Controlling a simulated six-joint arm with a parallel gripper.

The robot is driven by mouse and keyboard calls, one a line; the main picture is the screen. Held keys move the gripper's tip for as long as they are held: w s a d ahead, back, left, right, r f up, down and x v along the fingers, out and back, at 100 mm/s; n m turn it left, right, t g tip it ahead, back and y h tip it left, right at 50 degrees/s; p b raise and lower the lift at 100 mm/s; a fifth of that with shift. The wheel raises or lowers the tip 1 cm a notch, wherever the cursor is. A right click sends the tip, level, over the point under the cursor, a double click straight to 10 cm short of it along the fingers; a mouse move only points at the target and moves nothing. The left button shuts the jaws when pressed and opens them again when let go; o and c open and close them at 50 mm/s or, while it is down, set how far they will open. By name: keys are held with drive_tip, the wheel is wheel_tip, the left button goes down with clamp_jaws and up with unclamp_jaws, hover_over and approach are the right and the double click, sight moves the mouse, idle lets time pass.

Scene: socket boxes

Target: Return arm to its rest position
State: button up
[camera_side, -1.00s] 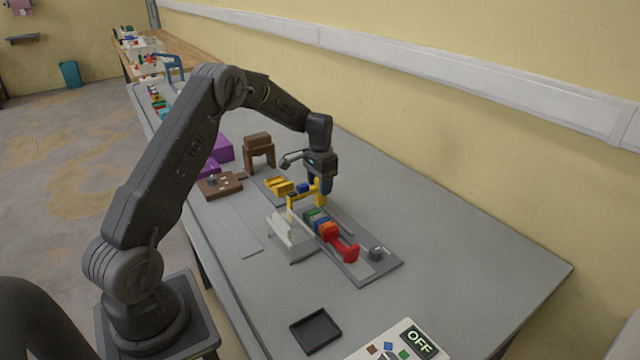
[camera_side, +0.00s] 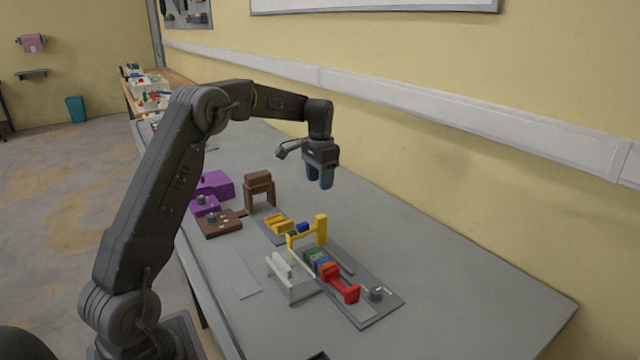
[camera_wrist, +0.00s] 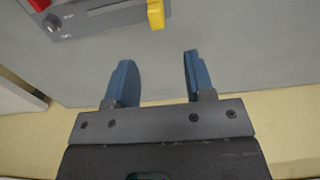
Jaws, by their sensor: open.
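My gripper (camera_side: 320,178) hangs above the far part of the grey table (camera_side: 440,270), clear of everything below it. In the wrist view my gripper (camera_wrist: 157,80) has two blue fingers apart, with only bare table between and beyond them. The wrist view shows part of this fixture (camera_wrist: 100,18) at the top left, with a yellow end (camera_wrist: 156,14).
A white holder (camera_side: 291,280) stands beside the fixture. A brown stand (camera_side: 258,188), a brown box (camera_side: 218,224) and purple boxes (camera_side: 213,184) are farther left. The wall (camera_side: 480,190) runs along the table's far side. The table's right part is clear.

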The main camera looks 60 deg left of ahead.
drive_tip(key=s+d+r+t, duration=0.1)
drive_tip(key=s+d+r, duration=0.4)
drive_tip(key=d, duration=0.3)
drive_tip(key=s+d+r+t, duration=0.2)
drive_tip(key=s+d+r, duration=0.4)
drive_tip(key=d, duration=0.2)
drive_tip(key=s+d+f+t, duration=0.1)
drive_tip(key=s+d, duration=0.4)
drive_tip(key=s, duration=0.3)
drive_tip(key=s+d+f+t, duration=0.1)
drive_tip(key=s+d+f, duration=0.1)
drive_tip(key=s+d, duration=0.3)
drive_tip(key=s, duration=0.4)
drive_tip(key=shift+s+t, duration=0.25)
drive_tip(key=shift+t, duration=0.05)
drive_tip(key=shift+f, duration=0.1)
